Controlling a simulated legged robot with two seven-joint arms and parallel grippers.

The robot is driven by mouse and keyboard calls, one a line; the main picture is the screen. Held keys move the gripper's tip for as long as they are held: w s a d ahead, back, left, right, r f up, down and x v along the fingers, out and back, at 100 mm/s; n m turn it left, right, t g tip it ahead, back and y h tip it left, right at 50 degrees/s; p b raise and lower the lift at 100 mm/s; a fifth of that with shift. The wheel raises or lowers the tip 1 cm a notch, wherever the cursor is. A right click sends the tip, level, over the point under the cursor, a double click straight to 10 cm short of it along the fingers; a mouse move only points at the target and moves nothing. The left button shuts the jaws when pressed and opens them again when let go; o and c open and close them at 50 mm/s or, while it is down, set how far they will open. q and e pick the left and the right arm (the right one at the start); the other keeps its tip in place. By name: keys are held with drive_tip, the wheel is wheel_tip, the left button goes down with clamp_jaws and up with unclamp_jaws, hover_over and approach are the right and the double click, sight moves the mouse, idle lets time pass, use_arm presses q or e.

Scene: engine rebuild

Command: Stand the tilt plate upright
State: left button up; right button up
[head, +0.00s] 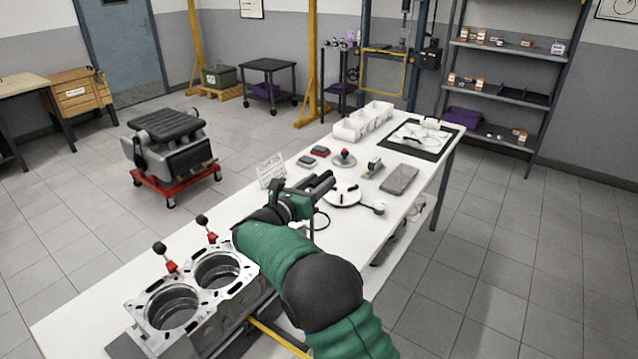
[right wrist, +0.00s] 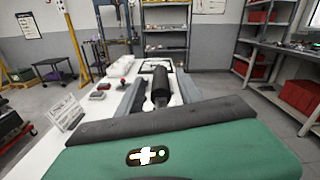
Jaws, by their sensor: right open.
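I cannot tell for certain which thing is the tilt plate. A grey rectangular plate (head: 399,180) lies flat on the white table, right of a small boxy device. A white round disc (head: 345,197) with a dark bar lies nearer, just past my right gripper. My right gripper (head: 326,182) is open above the table, its fingers pointing toward the far end; it partly covers the disc's near side. In the right wrist view the gripper (right wrist: 158,98) shows with its fingers apart. A dark rounded thing stands between them in that view; contact is unclear. My left gripper is out of view.
An engine block (head: 198,290) with two open bores stands at the table's near left. Floor to the right is clear.

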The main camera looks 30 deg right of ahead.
drive_tip(key=shift+a+r, duration=0.1)
drive_tip(key=shift+a, duration=0.2)
drive_tip(key=shift+s+d, duration=0.1)
drive_tip(key=shift+d, duration=0.3)
clamp_jaws()
drive_tip(key=shift+a, duration=0.1)
idle(0.6)
